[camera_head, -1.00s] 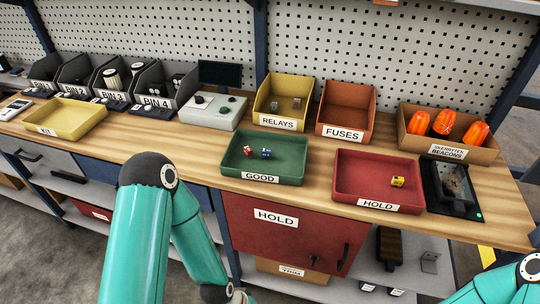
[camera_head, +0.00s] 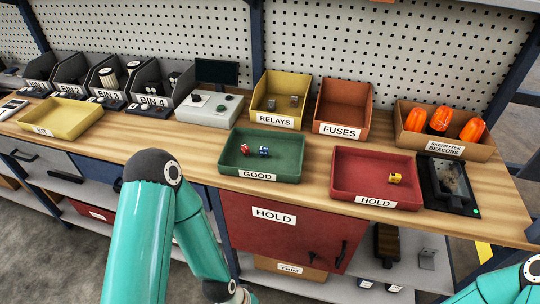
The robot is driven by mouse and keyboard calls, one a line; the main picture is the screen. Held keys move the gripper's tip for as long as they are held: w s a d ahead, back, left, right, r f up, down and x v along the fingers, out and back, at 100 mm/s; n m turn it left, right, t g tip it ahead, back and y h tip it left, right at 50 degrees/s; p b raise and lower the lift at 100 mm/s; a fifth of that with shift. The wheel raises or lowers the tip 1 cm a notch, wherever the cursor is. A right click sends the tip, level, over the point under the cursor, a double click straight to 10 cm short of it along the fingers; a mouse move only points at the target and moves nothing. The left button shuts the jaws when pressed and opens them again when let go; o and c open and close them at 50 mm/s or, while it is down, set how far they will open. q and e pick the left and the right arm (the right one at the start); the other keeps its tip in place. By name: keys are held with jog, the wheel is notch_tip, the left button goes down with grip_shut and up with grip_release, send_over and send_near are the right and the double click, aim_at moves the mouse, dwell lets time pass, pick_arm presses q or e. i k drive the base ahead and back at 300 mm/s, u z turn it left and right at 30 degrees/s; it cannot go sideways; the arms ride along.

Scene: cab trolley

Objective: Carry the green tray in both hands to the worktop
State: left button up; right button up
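The green tray (camera_head: 288,165), labelled GOOD, sits on the wooden worktop (camera_head: 190,140) near its front edge. A red-and-white block (camera_head: 245,149) and a blue-and-white block (camera_head: 264,152) lie in it. My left arm bends in front of the bench, left of the tray and apart from it; its gripper is cut off below the bottom edge. Part of my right arm shows in the bottom right corner, and its gripper is out of view.
Right of the green tray is a red HOLD tray (camera_head: 345,187) with a yellow block (camera_head: 396,178), then a black device (camera_head: 450,186). Behind stand a RELAYS bin (camera_head: 277,121), a FUSES bin (camera_head: 342,130) and a beacons box (camera_head: 420,141). A yellow KIT tray (camera_head: 75,122) is at left. Bare worktop lies between the KIT and green trays.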

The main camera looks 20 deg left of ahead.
aim_at(157, 140)
jog(key=z, duration=0.3)
jog(key=k, duration=1.3)
jog(key=u, duration=0.6)
jog(key=i, duration=0.95)
jog(key=u, duration=0.05)
